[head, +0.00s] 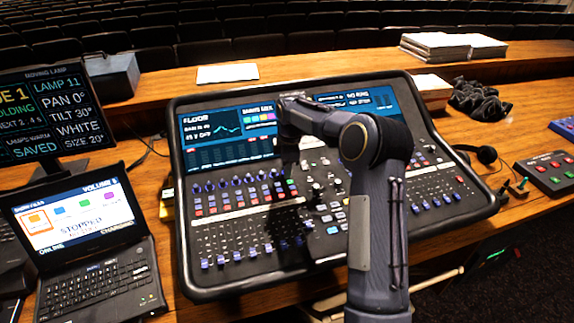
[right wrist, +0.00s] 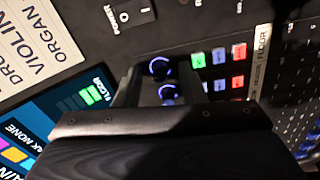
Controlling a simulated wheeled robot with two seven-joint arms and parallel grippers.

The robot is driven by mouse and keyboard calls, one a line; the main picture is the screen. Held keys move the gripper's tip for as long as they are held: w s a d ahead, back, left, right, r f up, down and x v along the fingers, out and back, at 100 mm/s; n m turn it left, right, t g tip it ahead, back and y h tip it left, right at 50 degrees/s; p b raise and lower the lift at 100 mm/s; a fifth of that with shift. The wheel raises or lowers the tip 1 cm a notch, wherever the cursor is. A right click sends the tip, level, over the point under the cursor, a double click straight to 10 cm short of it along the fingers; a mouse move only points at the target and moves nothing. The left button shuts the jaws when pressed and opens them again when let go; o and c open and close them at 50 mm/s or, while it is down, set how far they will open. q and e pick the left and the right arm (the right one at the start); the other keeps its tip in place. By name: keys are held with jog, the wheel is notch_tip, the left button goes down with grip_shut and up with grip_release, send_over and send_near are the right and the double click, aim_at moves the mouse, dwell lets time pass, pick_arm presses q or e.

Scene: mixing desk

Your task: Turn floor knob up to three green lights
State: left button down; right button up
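The mixing desk (head: 240,262) lies in the middle of the head view. My right gripper (head: 291,160) points down at its upper middle, below the screens; my arm hides part of the controls there. In the right wrist view the fingers of my right gripper (right wrist: 160,82) stand apart, with two dark knobs with blue light rings, an upper knob (right wrist: 160,67) and a lower knob (right wrist: 168,92), seen between them. I cannot tell whether a finger touches a knob. A screen (right wrist: 92,97) labelled FLOOR shows green bars; their exact count is unclear. My left gripper is out of view.
A laptop (head: 82,230) and a monitor (head: 50,120) stand at the left. Papers (head: 228,73) lie behind the desk. Headphones (head: 486,155) and a small button box (head: 548,172) are at the right. Buttons (right wrist: 218,56) sit close beside the knobs.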

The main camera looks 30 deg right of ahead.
notch_tip(320, 180, up, 8)
jog(key=s, duration=0.1)
jog(key=shift+f+b, duration=0.15)
jog(key=shift+b, duration=0.15)
jog(key=shift+s, duration=0.1)
dwell(0.4)
jog(key=s+a+r+m+t+y, duration=0.1)
jog(key=s+a+r+m, duration=0.25)
jog(key=s, duration=0.55)
jog(key=s+a+r+m+t+y, duration=0.1)
jog(key=s+a+r+m, duration=0.25)
jog(key=s, duration=0.55)
jog(key=s+a+f+m, duration=0.2)
jog(key=s+a, duration=0.1)
jog(key=s, duration=0.3)
jog(key=s+a+f+m+t+y, duration=0.1)
jog(key=s+a+f+m, duration=0.1)
jog(key=s, duration=0.4)
jog(key=s+a+f+m+t, duration=0.1)
jog(key=s+a+f+m, duration=0.1)
jog(key=s+a+m, duration=0.2)
jog(key=shift+s+a+f+y, duration=0.4)
jog(key=shift+s, duration=0.75)
